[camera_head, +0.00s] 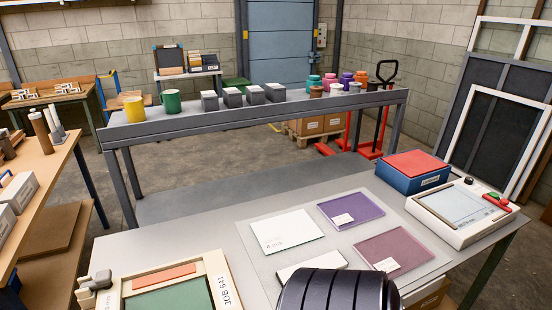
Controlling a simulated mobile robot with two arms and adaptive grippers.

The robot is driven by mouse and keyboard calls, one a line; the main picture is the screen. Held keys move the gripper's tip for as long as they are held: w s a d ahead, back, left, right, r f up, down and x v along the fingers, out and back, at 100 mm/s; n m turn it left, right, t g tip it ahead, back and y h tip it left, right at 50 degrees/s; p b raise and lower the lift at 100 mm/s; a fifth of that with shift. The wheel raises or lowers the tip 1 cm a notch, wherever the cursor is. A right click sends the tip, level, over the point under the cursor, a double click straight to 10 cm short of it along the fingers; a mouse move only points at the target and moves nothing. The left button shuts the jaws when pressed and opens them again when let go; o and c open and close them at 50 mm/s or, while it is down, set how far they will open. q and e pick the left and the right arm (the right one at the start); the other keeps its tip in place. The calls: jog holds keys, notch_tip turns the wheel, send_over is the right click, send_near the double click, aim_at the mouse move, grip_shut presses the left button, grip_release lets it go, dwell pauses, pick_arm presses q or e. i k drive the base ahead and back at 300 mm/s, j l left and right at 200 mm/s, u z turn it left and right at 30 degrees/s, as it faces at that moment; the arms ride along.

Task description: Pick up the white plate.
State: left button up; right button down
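A white plate (287,232) with small red and dark print lies flat on a pale mat (246,236) on the grey table. A second pale, flat piece (312,261) lies in front of it, largely hidden by a black ribbed shape at the bottom edge, so I cannot tell whether it is a plate. A purple plate (362,208) and a mauve plate (408,245), each with a white label, lie to the right. Neither gripper can be made out in this view.
A green-filled frame (178,270) marked JOB 641 lies at front left. A blue box with a red top (412,168) and a white framed device (462,212) stand at the right. A grey shelf behind (260,105) holds mugs, grey blocks and coloured jars.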

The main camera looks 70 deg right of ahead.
aim_at(334, 260)
jog(key=z, duration=2.55)
jog(key=l+u, duration=0.1)
jog(key=l, duration=0.2)
